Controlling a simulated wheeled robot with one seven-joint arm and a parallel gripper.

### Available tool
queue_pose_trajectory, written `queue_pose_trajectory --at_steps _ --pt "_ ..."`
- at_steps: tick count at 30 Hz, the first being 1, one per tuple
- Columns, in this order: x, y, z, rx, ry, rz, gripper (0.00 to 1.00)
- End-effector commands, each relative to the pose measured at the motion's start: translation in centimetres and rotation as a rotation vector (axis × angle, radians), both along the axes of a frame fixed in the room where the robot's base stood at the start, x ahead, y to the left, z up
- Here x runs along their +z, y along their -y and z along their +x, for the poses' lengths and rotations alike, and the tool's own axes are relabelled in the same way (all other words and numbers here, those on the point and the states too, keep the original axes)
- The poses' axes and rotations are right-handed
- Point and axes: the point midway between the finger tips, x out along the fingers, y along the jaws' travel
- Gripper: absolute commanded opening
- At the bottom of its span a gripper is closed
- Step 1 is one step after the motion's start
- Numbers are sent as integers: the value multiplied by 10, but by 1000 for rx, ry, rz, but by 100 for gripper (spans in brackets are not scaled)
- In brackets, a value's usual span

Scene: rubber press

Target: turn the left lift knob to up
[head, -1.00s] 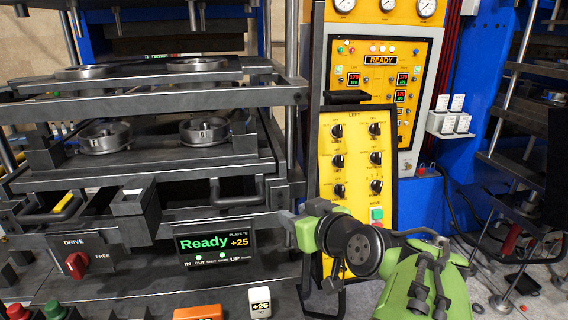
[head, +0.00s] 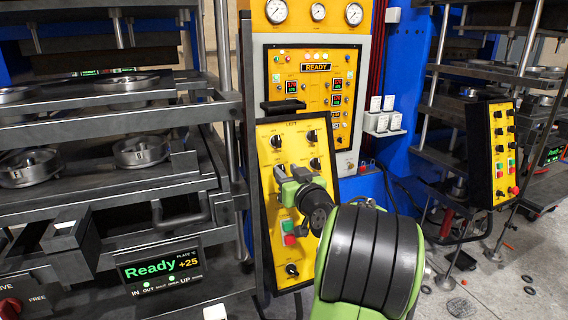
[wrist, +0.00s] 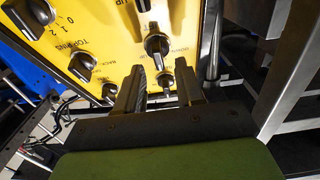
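The yellow LEFT control panel (head: 265,215) stands at the middle in the head view, with two columns of black knobs. My gripper (head: 289,180) is in front of its middle, covering some knobs. The wrist view shows the panel upside down. There my gripper (wrist: 160,86) is open, with a black knob (wrist: 165,80) seen between its fingertips. Another knob (wrist: 157,45) is just beyond the tips, near lettering that includes UP and DOWN. I cannot tell whether the fingers touch a knob.
The press (head: 100,185) with metal shelves stands at left, its display (head: 160,268) reading Ready +25. A READY cabinet (head: 316,90) is behind the panel. A second yellow panel (head: 500,150) stands at right.

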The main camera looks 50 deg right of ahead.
Motion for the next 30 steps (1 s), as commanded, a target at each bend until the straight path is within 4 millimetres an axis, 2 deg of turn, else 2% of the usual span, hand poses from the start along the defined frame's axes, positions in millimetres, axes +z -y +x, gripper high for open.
queue_pose_trajectory --at_steps 4,13,20,30 --pt "1 10 17 2 -1 1 37" --pt "-1 12 20 0 -2 1 37" --pt "-1 12 20 0 -2 1 2" --pt "0 12 21 -16 23 40 0"
